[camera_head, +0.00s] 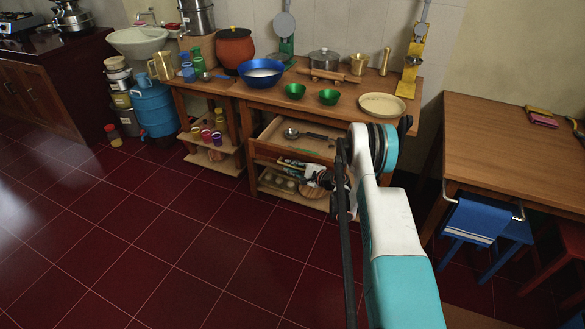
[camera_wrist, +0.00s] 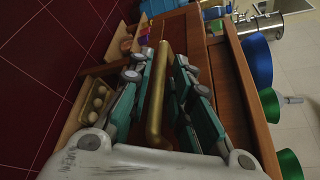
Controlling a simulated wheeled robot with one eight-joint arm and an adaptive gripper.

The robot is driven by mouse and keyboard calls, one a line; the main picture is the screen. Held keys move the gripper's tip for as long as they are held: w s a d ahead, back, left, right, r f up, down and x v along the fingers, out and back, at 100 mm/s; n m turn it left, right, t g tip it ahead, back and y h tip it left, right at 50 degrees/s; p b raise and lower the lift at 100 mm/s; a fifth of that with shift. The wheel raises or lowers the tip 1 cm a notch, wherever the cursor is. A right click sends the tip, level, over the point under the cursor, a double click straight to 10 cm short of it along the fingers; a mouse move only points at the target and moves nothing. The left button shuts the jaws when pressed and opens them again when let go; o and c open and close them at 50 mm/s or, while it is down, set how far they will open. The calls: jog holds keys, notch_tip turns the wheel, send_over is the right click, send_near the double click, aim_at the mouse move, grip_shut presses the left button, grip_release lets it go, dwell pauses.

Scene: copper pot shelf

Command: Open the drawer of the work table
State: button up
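The work table (camera_head: 330,90) stands against the wall in the head view. Its drawer (camera_head: 277,131) is out from under the top, with a ladle (camera_head: 292,133) lying inside. A brass bar handle (camera_wrist: 158,95) on the wooden drawer front runs up the middle of the wrist view. My gripper (camera_wrist: 166,62) has its teal fingers on either side of this bar, close to it, and appears shut on it. In the head view my arm hides the right part of the drawer, and the finger contact is hard to see.
Bowls, a pot, a rolling pin and a plate (camera_head: 382,105) stand on the tabletop. A low shelf with eggs (camera_wrist: 96,98) lies beneath the drawer. A second table (camera_head: 510,150) with a blue stool (camera_head: 478,220) is at right. The red tiled floor (camera_head: 170,240) in front is clear.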

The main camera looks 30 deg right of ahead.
jog(key=v, duration=0.7)
jog(key=shift+s, duration=0.25)
jog(key=shift+r, duration=0.15)
